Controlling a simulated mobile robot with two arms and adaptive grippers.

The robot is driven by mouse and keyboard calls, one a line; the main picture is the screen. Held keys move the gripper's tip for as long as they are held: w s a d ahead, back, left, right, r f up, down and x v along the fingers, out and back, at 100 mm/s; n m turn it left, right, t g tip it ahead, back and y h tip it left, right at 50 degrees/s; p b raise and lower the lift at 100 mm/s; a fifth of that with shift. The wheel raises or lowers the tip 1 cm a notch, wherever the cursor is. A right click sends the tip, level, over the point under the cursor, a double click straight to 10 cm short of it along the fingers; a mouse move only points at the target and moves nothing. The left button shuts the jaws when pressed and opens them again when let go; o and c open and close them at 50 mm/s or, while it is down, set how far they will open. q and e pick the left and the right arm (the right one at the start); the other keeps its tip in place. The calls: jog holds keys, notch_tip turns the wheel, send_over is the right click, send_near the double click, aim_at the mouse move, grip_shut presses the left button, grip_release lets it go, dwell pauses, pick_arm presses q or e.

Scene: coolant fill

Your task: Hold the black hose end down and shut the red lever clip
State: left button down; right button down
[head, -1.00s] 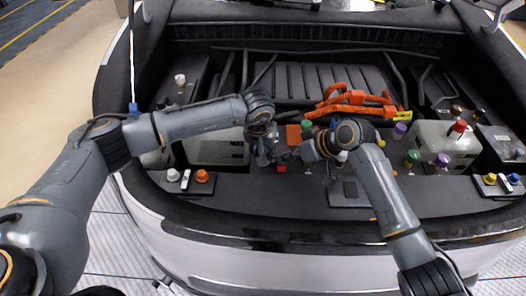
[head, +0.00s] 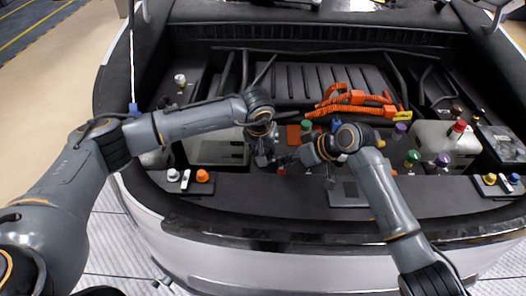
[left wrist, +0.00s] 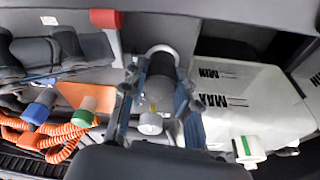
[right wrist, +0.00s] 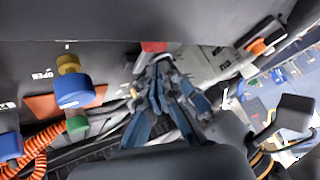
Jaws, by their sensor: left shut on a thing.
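My left gripper (left wrist: 158,105) is shut on the black hose end (left wrist: 160,66), with one blue-padded finger on each side of it. In the head view the left gripper (head: 263,157) points down near the front of the bay. The red lever clip (left wrist: 106,19) lies beside the hose end; it also shows in the right wrist view (right wrist: 153,46), just beyond my right fingertips. My right gripper (right wrist: 158,66) looks shut, its tips together and close to the clip; contact cannot be told. In the head view the clip (head: 281,171) is mostly hidden by the grippers.
A white tank marked MIN and MAX (left wrist: 245,100) stands beside the left gripper. Orange hoses (head: 355,101) run behind the right gripper. A blue cap (right wrist: 73,91) and a green cap (right wrist: 76,124) stand nearby. The front panel (head: 240,205) is mostly bare.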

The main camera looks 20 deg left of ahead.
pick_arm(q)
jog(key=shift+f, duration=0.1)
pick_arm(e)
notch_tip(320, 180, up, 8)
dwell(0.7)
pick_arm(q)
jog(key=c, duration=0.9)
grip_release()
jog(key=shift+c, duration=0.2)
pick_arm(e)
jog(key=shift+f, duration=0.1)
pick_arm(q)
jog(key=shift+r, duration=0.55)
jog(key=shift+s+r, duration=0.8)
jog(key=shift+r, duration=0.1)
jog(key=s, duration=1.1)
jog(key=shift+s+d, duration=0.1)
jog(key=shift+d, duration=0.2)
